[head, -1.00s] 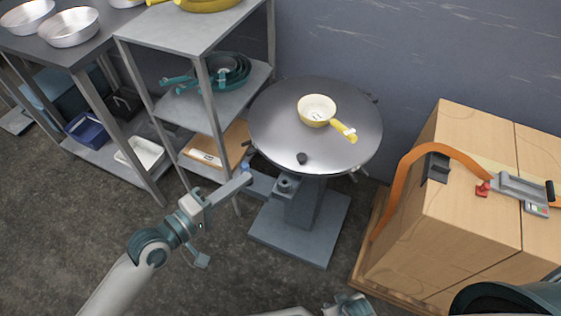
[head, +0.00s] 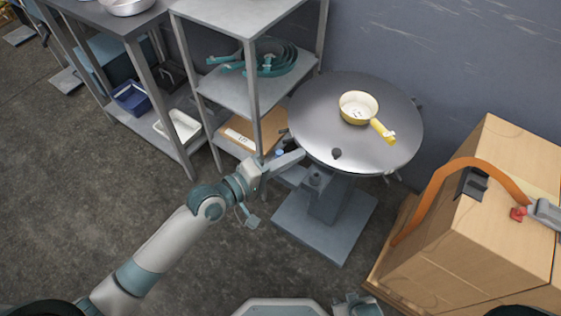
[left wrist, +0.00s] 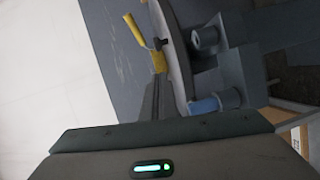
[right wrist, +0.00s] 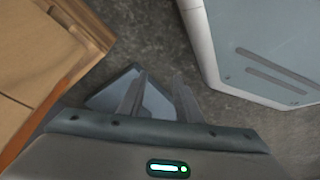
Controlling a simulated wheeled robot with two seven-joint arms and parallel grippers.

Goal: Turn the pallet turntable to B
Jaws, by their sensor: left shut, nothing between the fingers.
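The pallet turntable (head: 310,110) is a round grey metal disc on a pedestal, with short pegs around its rim and a dark knob (head: 336,153) on its near part. A cream-and-yellow pan (head: 358,107) sits on it, its handle pointing to the lower right. I cannot make out a letter B. My left gripper (head: 302,155) is shut and empty at the disc's near left rim; I cannot tell if it touches. In the left wrist view its fingers (left wrist: 155,97) lie beside the disc's edge (left wrist: 176,50). My right gripper (right wrist: 158,95) is open and empty, low over the floor.
A metal shelf (head: 225,85) with teal pans (head: 268,57) stands just left of the turntable. A wall is behind. Floor in front of the pedestal (head: 325,225) is clear.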

